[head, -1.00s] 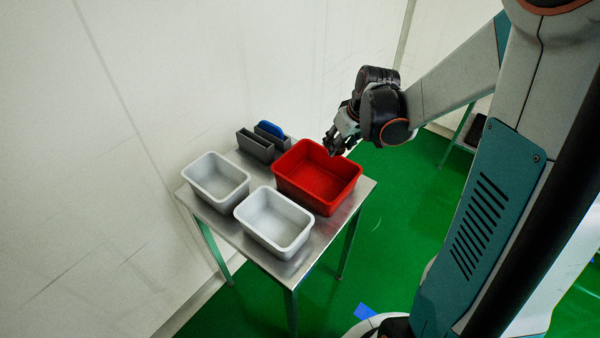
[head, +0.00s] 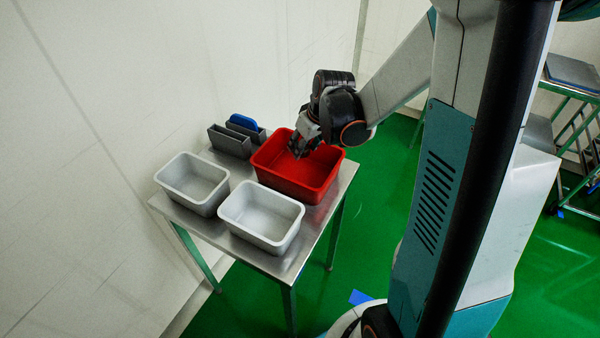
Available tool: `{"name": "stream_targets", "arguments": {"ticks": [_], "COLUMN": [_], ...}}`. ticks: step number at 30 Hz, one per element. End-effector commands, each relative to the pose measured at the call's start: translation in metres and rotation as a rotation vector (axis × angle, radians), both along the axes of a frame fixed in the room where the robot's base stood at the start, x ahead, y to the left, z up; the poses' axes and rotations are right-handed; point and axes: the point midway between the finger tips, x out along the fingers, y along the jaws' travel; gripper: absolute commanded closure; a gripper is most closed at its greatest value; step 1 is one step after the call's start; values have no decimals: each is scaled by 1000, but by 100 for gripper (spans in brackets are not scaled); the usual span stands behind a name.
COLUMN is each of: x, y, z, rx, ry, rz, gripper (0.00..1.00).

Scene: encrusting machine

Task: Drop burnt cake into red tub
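The red tub (head: 283,181) stands at the back right of a small metal table (head: 233,239). It is open at the top, and the part of its inside that shows looks empty. My gripper (head: 300,151) points down over the back part of the tub, with its fingertips at or just above rim height. The fingers are small and dark here, so I cannot tell if they are open or shut. No burnt cake can be made out, in the gripper or elsewhere.
Two empty light-grey tubs stand on the table, one at the left (head: 193,200) and one at the front (head: 262,235). A grey holder (head: 230,141) with a blue item (head: 243,122) stands at the back by the white wall. Green floor is clear right of the table.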

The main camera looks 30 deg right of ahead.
Motion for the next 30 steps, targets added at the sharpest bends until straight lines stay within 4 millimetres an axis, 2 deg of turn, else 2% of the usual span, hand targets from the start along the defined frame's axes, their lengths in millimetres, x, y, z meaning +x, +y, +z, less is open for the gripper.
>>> {"name": "stream_targets", "arguments": {"ticks": [8, 9, 11, 12, 23, 30], "x": [0, 0, 0, 0, -1, -9], "y": [0, 0, 0, 0, 0, -1], "z": [-2, -2, -2, -2, -1, 19], "rx": [0, 0, 0, 0, 0, 0], "ry": [0, 0, 0, 0, 0, 0], "rz": [0, 0, 0, 0, 0, 0], "gripper": [83, 53, 40, 36, 36, 36]}}
